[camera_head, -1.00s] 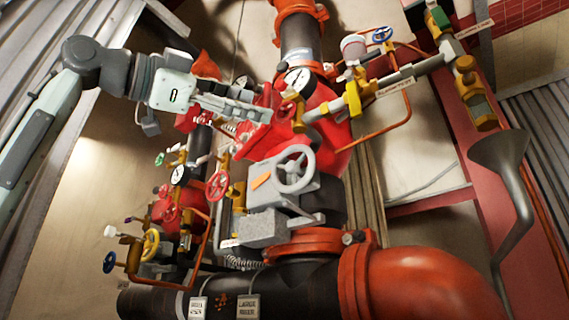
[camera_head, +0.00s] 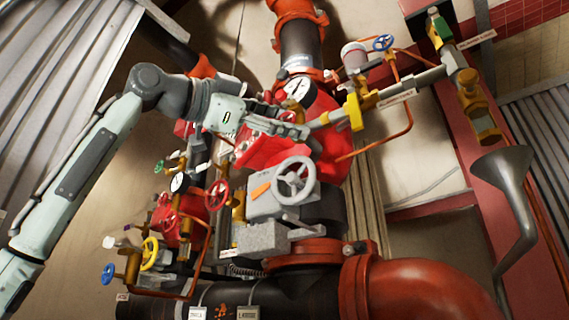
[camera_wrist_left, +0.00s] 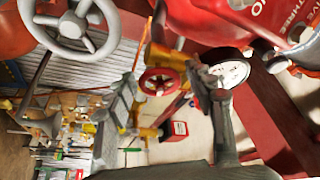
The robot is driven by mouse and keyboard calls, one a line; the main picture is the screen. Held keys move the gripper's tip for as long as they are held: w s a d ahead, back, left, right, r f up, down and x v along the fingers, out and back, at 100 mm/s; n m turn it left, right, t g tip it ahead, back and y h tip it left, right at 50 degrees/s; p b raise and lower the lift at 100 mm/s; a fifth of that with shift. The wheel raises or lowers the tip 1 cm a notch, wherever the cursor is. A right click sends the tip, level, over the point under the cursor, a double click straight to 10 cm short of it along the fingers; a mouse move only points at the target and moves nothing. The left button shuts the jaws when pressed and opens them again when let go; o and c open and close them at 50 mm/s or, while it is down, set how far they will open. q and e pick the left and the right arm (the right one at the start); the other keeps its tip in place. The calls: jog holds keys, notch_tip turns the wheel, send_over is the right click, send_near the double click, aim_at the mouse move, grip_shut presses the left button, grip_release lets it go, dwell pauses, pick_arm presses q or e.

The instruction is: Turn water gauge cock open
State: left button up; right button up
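My left gripper (camera_head: 306,131) reaches in from the left, in front of the red valve body (camera_head: 322,145). In the left wrist view its two fingers (camera_wrist_left: 168,100) are apart, with nothing gripped. A small red handwheel (camera_wrist_left: 160,81) on brass fittings shows in the gap between them, beyond the fingertips. I cannot tell for certain whether this wheel is the water gauge cock; no readable label marks it. In the head view the gripper hides part of the brass fittings there. A white dial gauge (camera_wrist_left: 229,73) is by the right finger. My right gripper is not in view.
A large grey handwheel (camera_head: 294,181) stands below the gripper. A yellow-handled brass valve (camera_head: 354,112) and a tagged pipe (camera_head: 397,97) lie to its right. Another red handwheel (camera_head: 217,194) is lower left. A grey funnel (camera_head: 503,172) hangs at the right.

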pick_arm(q)
jog(key=c, duration=0.9)
